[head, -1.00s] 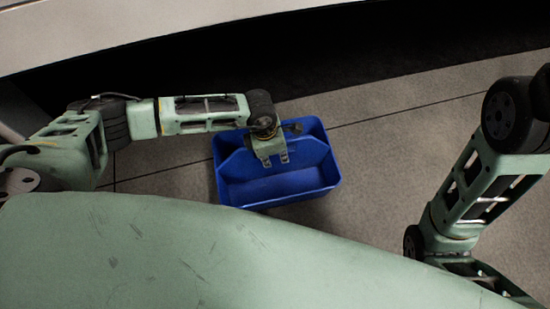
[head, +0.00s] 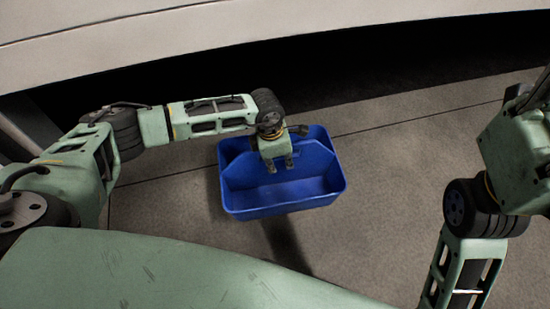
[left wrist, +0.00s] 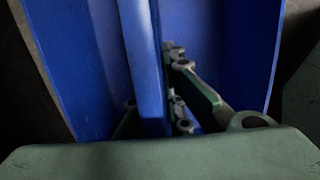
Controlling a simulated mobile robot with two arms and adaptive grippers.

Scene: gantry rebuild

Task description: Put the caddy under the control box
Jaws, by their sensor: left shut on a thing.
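The caddy (head: 292,205) is a blue open tray with a raised middle divider, in the middle of the head view. My left gripper (head: 278,163) is over the caddy and shut on its divider. In the left wrist view the fingers (left wrist: 180,95) are at the divider, with the caddy's blue walls (left wrist: 85,60) on both sides. A dark shadow lies on the floor in front of the caddy, and it looks held off the floor. I cannot make out a control box for certain. My right arm is at the right edge, and its fingers do not show.
A large pale curved structure (head: 250,40) spans the top of the head view, with a dark recess (head: 330,85) below it. The grey floor (head: 390,160) between the caddy and my right arm is clear.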

